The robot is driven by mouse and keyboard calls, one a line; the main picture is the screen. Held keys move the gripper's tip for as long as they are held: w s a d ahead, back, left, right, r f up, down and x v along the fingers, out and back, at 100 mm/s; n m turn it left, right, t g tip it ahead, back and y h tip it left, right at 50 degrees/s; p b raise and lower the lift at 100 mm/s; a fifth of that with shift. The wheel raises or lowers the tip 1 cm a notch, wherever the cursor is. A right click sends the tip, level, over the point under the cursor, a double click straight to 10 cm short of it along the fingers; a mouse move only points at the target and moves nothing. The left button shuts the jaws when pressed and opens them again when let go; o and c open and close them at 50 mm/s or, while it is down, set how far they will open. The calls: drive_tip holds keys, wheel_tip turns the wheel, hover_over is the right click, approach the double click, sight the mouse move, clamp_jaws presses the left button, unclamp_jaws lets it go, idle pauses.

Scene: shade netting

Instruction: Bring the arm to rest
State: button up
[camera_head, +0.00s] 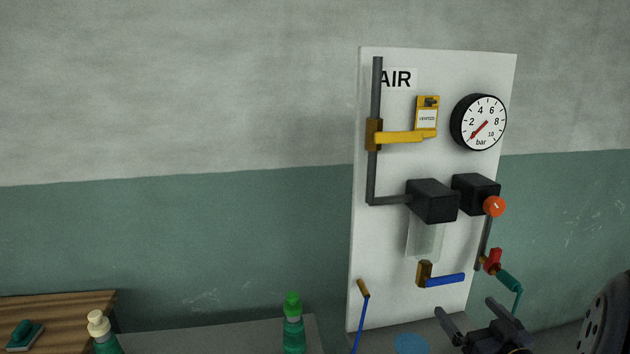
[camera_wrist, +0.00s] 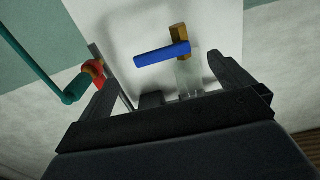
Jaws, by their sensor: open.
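My gripper (camera_head: 480,324) is at the lower right of the head view, in front of the lower part of a white air panel (camera_head: 390,250). Its two dark fingers stand apart with nothing between them that I can see held. In the wrist view my gripper (camera_wrist: 165,85) points at the panel. A blue-handled valve (camera_head: 444,280) is left of and above it in the head view; this blue handle (camera_wrist: 162,54) shows beyond the fingers in the wrist view. A red and teal hose fitting (camera_head: 504,274) is just above my gripper. The rest of my arm is mostly out of view.
The panel carries a yellow lever (camera_head: 400,137), a yellow tag (camera_head: 427,116), a gauge (camera_head: 480,122) and black units with an orange knob (camera_head: 494,206). A green-capped bottle (camera_head: 293,325), another bottle (camera_head: 102,333) and a wooden table (camera_head: 60,306) are left. The wall between is bare.

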sight(450, 278)
drive_tip(key=w, duration=0.2)
drive_tip(key=w+a, duration=0.1)
drive_tip(key=w, duration=0.4)
drive_tip(key=shift+w+a+r+p, duration=0.1)
drive_tip(key=shift+w+a+p, duration=0.15)
drive_tip(key=shift+p, duration=0.1)
drive_tip(key=shift+s+d+r+n, duration=0.1)
drive_tip(key=shift+r+n, duration=0.05)
drive_tip(key=shift+n, duration=0.4)
drive_tip(key=shift+s+r+n, duration=0.1)
drive_tip(key=shift+r+n, duration=0.05)
drive_tip(key=shift+n, duration=0.4)
drive_tip(key=n, duration=0.1)
drive_tip(key=r+n, duration=0.1)
drive_tip(key=n, duration=0.1)
drive_tip(key=n+b, duration=0.1)
drive_tip(key=n, duration=0.1)
drive_tip(key=shift+r, duration=0.35)
drive_tip(key=n, duration=0.1)
drive_tip(key=a+r+n, duration=0.1)
drive_tip(key=n, duration=0.1)
drive_tip(key=shift+n, duration=0.3)
drive_tip(key=n, duration=0.3)
drive_tip(key=shift+s+a+r+n, duration=0.15)
drive_tip(key=shift+a+r+n, duration=0.15)
drive_tip(key=shift+a+r, duration=0.1)
drive_tip(key=shift+s+d, duration=0.2)
drive_tip(key=shift+s, duration=0.8)
drive_tip(key=shift+s+d, duration=0.2)
drive_tip(key=shift+s, duration=0.75)
